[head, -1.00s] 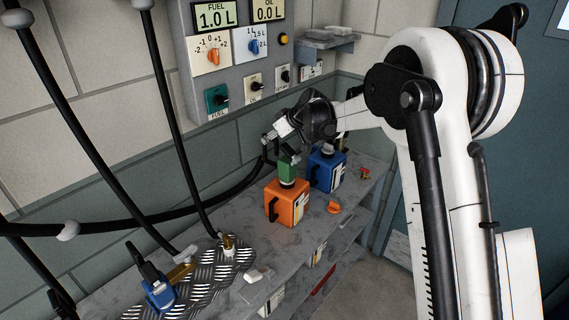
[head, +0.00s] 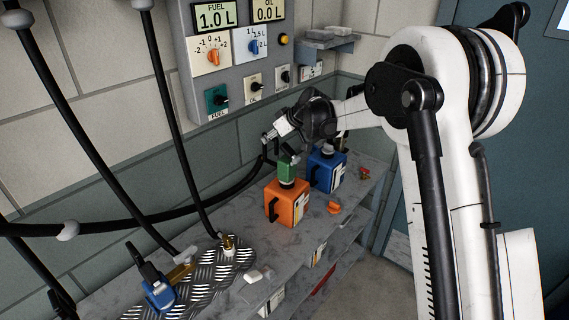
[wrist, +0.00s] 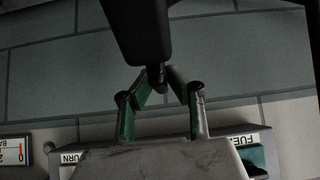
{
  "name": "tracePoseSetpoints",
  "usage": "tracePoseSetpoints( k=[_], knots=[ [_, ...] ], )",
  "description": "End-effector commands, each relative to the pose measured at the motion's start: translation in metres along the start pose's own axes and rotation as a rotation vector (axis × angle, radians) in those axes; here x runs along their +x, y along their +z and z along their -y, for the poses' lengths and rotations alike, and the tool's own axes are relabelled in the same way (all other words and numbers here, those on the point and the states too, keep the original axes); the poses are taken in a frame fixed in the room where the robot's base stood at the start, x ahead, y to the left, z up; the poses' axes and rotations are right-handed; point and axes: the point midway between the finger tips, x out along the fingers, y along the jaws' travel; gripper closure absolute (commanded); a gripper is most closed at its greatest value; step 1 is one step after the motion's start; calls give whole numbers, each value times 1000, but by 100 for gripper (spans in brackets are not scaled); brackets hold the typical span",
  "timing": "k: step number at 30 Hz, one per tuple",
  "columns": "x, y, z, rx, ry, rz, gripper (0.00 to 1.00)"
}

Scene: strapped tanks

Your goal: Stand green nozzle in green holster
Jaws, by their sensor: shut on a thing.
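The green nozzle (head: 287,169) is upright above the orange can (head: 286,204) in the head view, its lower end at the can's neck. I cannot tell whether its spout is inside. My gripper (head: 287,147) is shut on the nozzle's upper part, and my wrist hides some of it. In the wrist view, two slim green pieces (wrist: 127,117) stand between a black part at the top and a scuffed grey part at the bottom; I cannot tell exactly what they belong to. I cannot make out the green holster in the head view.
A blue can (head: 326,172) stands just right of the orange can. An orange cap (head: 334,208) lies on the bench. A blue nozzle (head: 159,294) stands at the front left, near a brass fitting (head: 228,243) on tread plate. Black hoses hang at the left; a control panel (head: 240,60) is behind.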

Motion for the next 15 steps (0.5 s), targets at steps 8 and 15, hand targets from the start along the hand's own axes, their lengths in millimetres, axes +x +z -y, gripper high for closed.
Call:
tracePoseSetpoints(
  k=[8,15],
  knots=[
    [-9,-9,0,0,0,-1,100],
    [-16,-16,0,0,0,-1,100]
  ],
)
